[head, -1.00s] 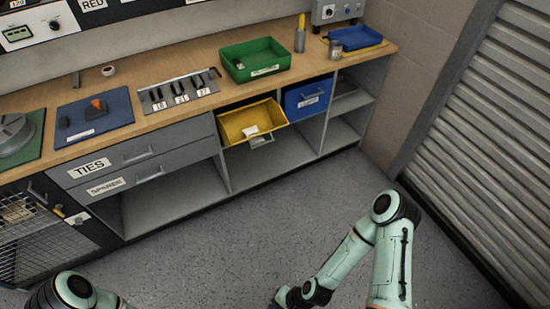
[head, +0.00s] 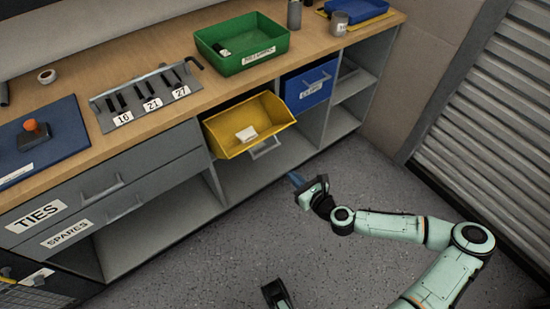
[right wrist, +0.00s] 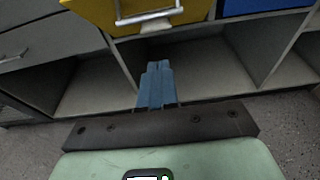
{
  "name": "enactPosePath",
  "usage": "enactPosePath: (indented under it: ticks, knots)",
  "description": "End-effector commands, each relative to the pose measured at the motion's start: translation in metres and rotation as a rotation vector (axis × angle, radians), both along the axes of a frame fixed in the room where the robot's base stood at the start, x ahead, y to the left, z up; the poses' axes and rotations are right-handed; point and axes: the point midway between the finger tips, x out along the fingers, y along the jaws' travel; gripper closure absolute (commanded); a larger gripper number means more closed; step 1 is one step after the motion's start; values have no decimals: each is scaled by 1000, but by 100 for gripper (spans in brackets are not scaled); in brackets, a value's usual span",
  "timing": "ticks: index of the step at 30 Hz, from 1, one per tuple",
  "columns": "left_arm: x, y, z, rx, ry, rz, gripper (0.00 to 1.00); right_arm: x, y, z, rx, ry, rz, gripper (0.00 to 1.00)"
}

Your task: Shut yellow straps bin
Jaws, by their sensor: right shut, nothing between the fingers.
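The yellow straps bin (head: 225,139) is tilted open out of the bench front, with a white item inside and a metal handle (head: 264,148) on its front. In the right wrist view, the yellow bin (right wrist: 95,12) and its handle (right wrist: 149,17) show at the top. My right gripper (head: 295,179) is shut and empty, below and to the right of the handle and apart from it. Its blue fingers (right wrist: 157,66) point toward the open shelf space under the bin. A dark part at the bottom edge (head: 275,293) seems to belong to my left gripper; its fingers cannot be made out.
A closed blue bin (head: 308,85) is right of the yellow one. Drawers labelled TIES (head: 38,213) and SPARES (head: 68,235) are at left. A green tray (head: 241,60) and a tool rack (head: 148,98) stand on the bench. The floor in front is clear.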

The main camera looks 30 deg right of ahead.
Motion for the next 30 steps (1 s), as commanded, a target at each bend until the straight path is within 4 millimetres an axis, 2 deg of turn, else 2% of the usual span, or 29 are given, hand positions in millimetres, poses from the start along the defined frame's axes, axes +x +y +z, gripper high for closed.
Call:
enactPosePath:
  ticks: [3,9,12,19,30]
  knots:
    - [13,7,-13,17,-33,15,57,27,4,-10,-3,0,4,100]
    - [33,17,-26,43,-85,35,57,67,7,-19,-3,1,3,100]
    - [38,20,-27,49,-98,40,57,80,7,-7,-5,0,3,100]
    - [33,21,-33,50,-81,42,57,96,8,3,-3,1,2,100]
    - [32,21,-33,50,-78,41,57,97,8,5,-2,2,1,100]
